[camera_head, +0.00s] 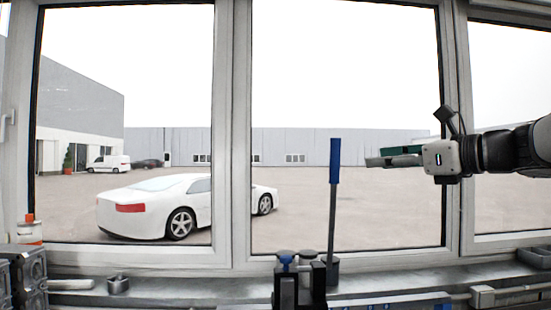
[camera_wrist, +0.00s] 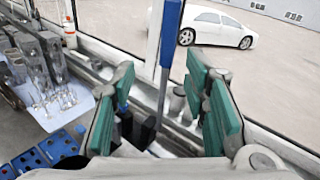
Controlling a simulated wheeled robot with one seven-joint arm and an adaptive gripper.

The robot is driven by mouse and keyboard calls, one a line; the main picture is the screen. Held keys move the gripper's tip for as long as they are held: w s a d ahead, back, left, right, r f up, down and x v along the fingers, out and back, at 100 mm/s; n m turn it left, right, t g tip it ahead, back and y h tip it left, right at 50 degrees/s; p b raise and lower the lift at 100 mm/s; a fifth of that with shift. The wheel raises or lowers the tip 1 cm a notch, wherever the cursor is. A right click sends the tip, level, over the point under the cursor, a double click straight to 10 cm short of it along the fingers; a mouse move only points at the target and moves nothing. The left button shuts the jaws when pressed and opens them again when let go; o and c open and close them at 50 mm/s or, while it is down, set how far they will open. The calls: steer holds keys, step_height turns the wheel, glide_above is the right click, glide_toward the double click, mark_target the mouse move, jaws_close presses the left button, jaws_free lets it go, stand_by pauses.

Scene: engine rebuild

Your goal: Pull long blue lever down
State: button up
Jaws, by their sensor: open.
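The long blue lever (camera_head: 335,165) stands upright in the head view, with a blue grip on a dark rod. Its foot is at a dark mechanism (camera_head: 300,278) near the window sill. My gripper (camera_head: 392,158) is to the right of the lever, near the height of its grip, open and empty. In the wrist view, the lever (camera_wrist: 170,38) rises beyond and between the two green-padded fingers of my gripper (camera_wrist: 165,105), slightly nearer the left finger in the picture. I see no contact between fingers and lever. Part of the mechanism is hidden behind the gripper there.
A window frame (camera_head: 243,120) stands behind the lever, with a white car outside. Engine blocks (camera_head: 28,275) and an orange-capped bottle (camera_head: 29,230) are at the far left. Air around the lever's grip looks clear.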

mark_target(339, 155)
steer(key=shift+m+t, duration=0.3)
steer(key=shift+m, duration=0.1)
steer(key=x, duration=0.4)
steer(key=r+p+x, duration=0.1)
steer(key=x, duration=0.9)
steer(key=shift+w+d+r, duration=0.15)
steer(key=shift+w+d, duration=0.15)
steer(key=shift+d, duration=0.05)
steer(key=shift+c, duration=0.2)
jaws_close()
